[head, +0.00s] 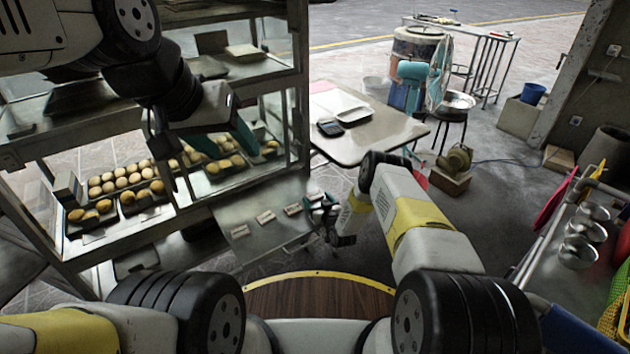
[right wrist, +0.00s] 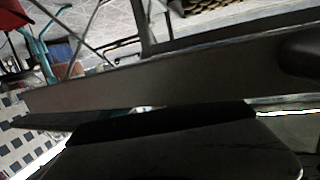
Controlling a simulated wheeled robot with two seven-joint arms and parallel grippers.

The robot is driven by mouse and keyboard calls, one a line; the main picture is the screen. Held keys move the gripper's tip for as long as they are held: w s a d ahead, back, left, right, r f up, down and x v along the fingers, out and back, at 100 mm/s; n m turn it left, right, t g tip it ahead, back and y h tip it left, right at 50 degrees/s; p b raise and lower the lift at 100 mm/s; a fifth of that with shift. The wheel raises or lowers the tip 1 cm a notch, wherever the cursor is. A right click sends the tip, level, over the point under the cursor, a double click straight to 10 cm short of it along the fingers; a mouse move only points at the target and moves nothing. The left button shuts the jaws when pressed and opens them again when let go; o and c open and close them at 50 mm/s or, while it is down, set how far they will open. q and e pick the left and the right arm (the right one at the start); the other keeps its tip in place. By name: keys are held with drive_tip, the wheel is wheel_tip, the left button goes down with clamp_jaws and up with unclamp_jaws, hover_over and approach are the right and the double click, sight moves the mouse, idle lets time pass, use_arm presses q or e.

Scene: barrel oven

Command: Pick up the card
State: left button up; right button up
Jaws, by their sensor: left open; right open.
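Several small white cards lie in a row on a metal shelf (head: 255,249) in front of the glass display cabinet. One card (head: 265,216) is near the middle of the row, one (head: 240,231) is at its left end and one (head: 292,210) is further right. I cannot tell which is the task's card. My right gripper (head: 335,225) is open beside the shelf's right end, close to the rightmost card; its fingers are partly hard to make out. My left gripper (head: 216,160) is open in front of the cabinet, above the shelf. The right wrist view shows no clear card.
The cabinet holds trays of buns (head: 120,190). A pale table (head: 375,140) with a dark device (head: 330,128) stands behind the shelf. A metal rack with bowls (head: 580,250) stands at right. In the right wrist view, a grey edge (right wrist: 160,82) crosses close to the camera.

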drive_tip(key=shift+w+a+f, duration=0.15)
drive_tip(key=shift+w+a, duration=0.1)
drive_tip(key=shift+w, duration=0.35)
drive_tip(key=c, duration=1.2)
drive_tip(key=shift+c, duration=0.2)
